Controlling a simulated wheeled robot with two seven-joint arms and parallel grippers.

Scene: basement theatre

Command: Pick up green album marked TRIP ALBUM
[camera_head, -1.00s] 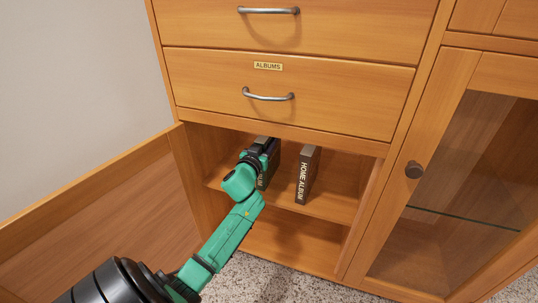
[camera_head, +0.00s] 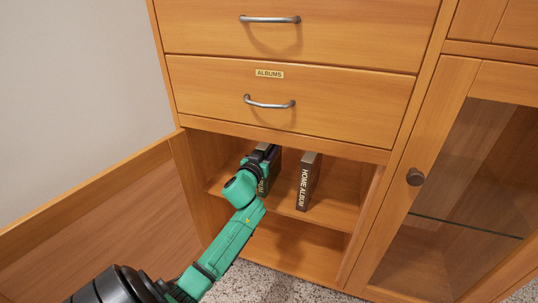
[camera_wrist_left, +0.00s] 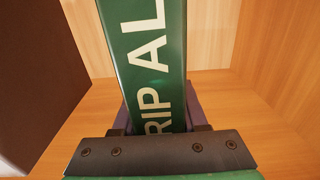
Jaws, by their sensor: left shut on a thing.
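The green album with white lettering fills the middle of the left wrist view (camera_wrist_left: 150,65), where "RIP AL" can be read on its spine. It stands on the cabinet's shelf. In the head view the album (camera_head: 264,187) is mostly hidden behind my left gripper (camera_head: 264,158). In the left wrist view my left gripper (camera_wrist_left: 162,118) has a finger on each side of the spine and is shut on the album. My right gripper is not in view.
A dark HOME ALBUM (camera_head: 309,182) stands to the right on the same shelf (camera_head: 335,210), with a gap between. Drawers, one labelled ALBUMS (camera_head: 269,73), are above. An open wooden door (camera_head: 110,225) is at left, a glass door (camera_head: 455,200) at right.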

